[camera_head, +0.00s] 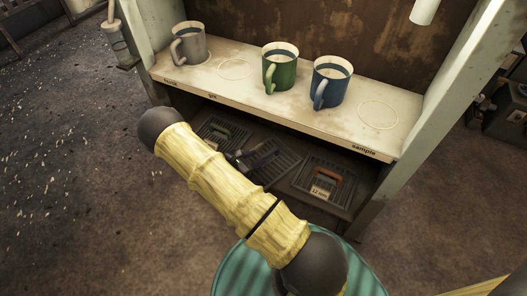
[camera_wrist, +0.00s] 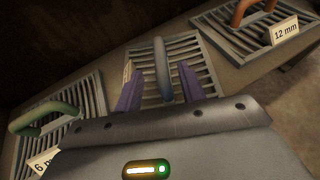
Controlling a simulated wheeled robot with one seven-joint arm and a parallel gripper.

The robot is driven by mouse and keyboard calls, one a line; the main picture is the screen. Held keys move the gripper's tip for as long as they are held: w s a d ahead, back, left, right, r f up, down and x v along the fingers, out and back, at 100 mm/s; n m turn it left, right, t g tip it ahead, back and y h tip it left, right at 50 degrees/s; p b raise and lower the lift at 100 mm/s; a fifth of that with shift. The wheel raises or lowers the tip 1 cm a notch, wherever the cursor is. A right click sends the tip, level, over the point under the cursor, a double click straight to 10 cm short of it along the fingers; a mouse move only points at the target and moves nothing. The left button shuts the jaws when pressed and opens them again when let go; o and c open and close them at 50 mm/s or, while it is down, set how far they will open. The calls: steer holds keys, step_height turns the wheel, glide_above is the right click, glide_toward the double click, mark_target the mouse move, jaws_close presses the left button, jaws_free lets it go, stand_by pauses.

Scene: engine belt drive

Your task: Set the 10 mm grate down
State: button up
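The middle grate, with a grey-blue handle (camera_wrist: 162,68), is on the lower shelf between two other grates; its bars (camera_wrist: 200,62) show in the wrist view. Its label is seen nearly edge-on and cannot be read. In the head view this grate (camera_head: 283,167) sits turned relative to its neighbours and is partly hidden by my arm. My gripper (camera_wrist: 161,72) has its two purple fingers on either side of the handle, with a visible gap on each side. It is open. The grate looks flat on the shelf, but close contact underneath is hidden.
A green-handled grate (camera_wrist: 45,122) labelled 6 mm lies left; an orange-handled grate (camera_wrist: 250,28) labelled 12 mm lies right. The upper shelf (camera_head: 200,75) overhangs them and holds a grey mug (camera_head: 190,47), a green mug (camera_head: 281,70) and a blue mug (camera_head: 329,85). A post (camera_head: 440,110) stands right.

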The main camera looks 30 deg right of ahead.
steer(key=p+v, duration=0.1)
steer(key=v, duration=0.3)
steer(key=shift+a+r, duration=0.1)
steer(key=shift+r, duration=0.1)
steer(key=shift+s+a, duration=0.1)
steer(key=shift+a, duration=0.25)
steer(key=shift+a, duration=0.1)
steer(key=shift+s, duration=0.1)
steer(key=s+a+r+m+y, duration=0.1)
steer(key=s+r+m+y, duration=0.3)
steer(key=r+m, duration=0.3)
steer(key=s+a+r+m+y, duration=0.1)
steer(key=s+r+m+y, duration=0.3)
steer(key=r, duration=0.7)
steer(key=s+a+r+m+g+y, duration=0.1)
steer(key=s+a+r+m+y, duration=0.1)
steer(key=s+r+m+y, duration=0.3)
step_height(320, 180, up, 4)
steer(key=s+m, duration=0.2)
steer(key=m, duration=0.3)
steer(key=shift+p, duration=0.3)
